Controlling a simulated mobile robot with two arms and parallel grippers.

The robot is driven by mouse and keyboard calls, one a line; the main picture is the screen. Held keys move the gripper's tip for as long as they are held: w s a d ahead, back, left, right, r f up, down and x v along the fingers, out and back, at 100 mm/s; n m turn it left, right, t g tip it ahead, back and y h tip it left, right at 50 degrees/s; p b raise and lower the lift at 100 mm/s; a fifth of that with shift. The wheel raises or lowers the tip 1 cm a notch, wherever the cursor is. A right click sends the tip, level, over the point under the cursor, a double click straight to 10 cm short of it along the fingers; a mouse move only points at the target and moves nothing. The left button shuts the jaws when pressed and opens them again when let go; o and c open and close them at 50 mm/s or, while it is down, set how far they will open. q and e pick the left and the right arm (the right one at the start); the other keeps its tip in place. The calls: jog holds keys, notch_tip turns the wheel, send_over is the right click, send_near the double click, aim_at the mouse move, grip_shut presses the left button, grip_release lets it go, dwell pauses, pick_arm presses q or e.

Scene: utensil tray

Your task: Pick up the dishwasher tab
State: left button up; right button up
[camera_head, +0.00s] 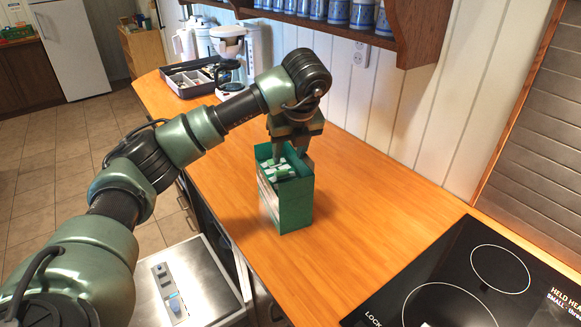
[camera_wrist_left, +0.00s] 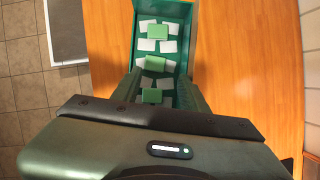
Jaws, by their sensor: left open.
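A tall green open-topped box (camera_head: 296,202) stands upright on the wooden counter. Dishwasher tabs, green and white, lie inside it; one shows in the head view (camera_head: 281,170), and several show in the left wrist view, such as a tab (camera_wrist_left: 155,64) near the middle. My left gripper (camera_head: 290,152) points down at the box's open top, its fingers at or just inside the opening. It is open, with a finger on each side of the near tabs in the left wrist view (camera_wrist_left: 158,92). Whether the fingers touch a tab is hidden. My right gripper is not in view.
The wooden counter (camera_head: 362,220) is clear around the box. A black cooktop (camera_head: 470,285) lies at the front right. A dark utensil tray (camera_head: 190,88) and coffee makers (camera_head: 232,45) stand at the back left. A shelf with mugs (camera_head: 336,12) hangs above.

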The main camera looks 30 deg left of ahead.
aim_at(282, 172)
pick_arm(q)
jog(key=shift+a+f, duration=0.2)
jog(key=shift+f, duration=0.25)
jog(key=shift+s+a+f+p, duration=0.1)
jog(key=shift+a+f+p, duration=0.2)
jog(key=shift+f+p, duration=0.3)
jog(key=shift+s+a+f+p, duration=0.1)
jog(key=shift+a+f+p, duration=0.2)
jog(key=shift+f+p, duration=0.25)
jog(key=x, duration=0.2)
jog(key=shift+w+f+p, duration=0.2)
jog(key=shift+f+p, duration=0.05)
jog(key=shift+p, duration=0.1)
jog(key=shift+w+a+f, duration=0.1)
jog(key=shift+w+f, duration=0.05)
jog(key=shift+f, duration=0.15)
jog(key=c, duration=0.7)
grip_shut()
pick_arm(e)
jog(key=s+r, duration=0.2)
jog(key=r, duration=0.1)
